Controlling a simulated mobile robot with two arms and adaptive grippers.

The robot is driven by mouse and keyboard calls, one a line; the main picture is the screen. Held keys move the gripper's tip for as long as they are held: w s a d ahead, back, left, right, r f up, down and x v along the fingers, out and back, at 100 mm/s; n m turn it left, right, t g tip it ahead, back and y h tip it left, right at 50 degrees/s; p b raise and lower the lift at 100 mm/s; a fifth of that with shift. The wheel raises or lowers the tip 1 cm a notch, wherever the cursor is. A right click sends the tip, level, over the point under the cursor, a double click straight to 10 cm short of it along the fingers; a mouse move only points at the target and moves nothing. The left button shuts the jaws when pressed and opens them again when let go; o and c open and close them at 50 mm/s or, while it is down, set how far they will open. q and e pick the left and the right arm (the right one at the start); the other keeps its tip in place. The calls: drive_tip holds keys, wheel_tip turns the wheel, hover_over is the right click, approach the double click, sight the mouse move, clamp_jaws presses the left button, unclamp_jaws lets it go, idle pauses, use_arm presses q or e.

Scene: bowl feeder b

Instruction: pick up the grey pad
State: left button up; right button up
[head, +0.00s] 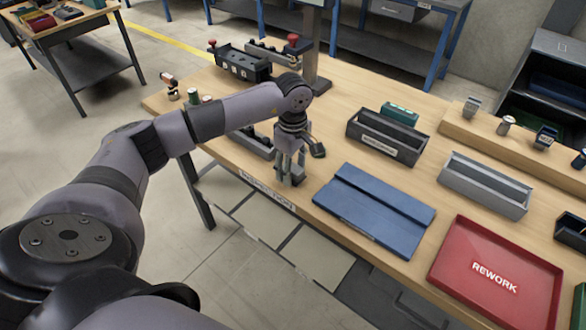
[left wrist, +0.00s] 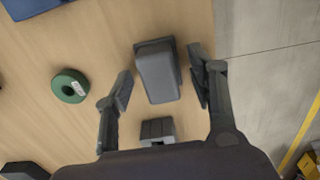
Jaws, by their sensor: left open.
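The grey pad (left wrist: 158,76) shows in the left wrist view as a grey block with a darker end, lying near the table's edge. My left gripper (left wrist: 157,88) is open, with one finger on each side of the pad and a visible gap on both sides. In the head view my left gripper (head: 289,172) points down near the table's front edge, and its fingers largely hide the pad there. My right gripper is in neither view.
A blue mat (head: 376,209) lies right of the gripper, with a red rework tray (head: 450,262) beyond. A dark grey fixture (head: 250,145) lies just left. A green ring (left wrist: 70,86) and a small dark block (left wrist: 157,131) are near the pad.

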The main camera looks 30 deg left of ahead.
use_arm(q)
drive_tip(key=shift+f, duration=0.15)
clamp_jaws()
idle(0.6)
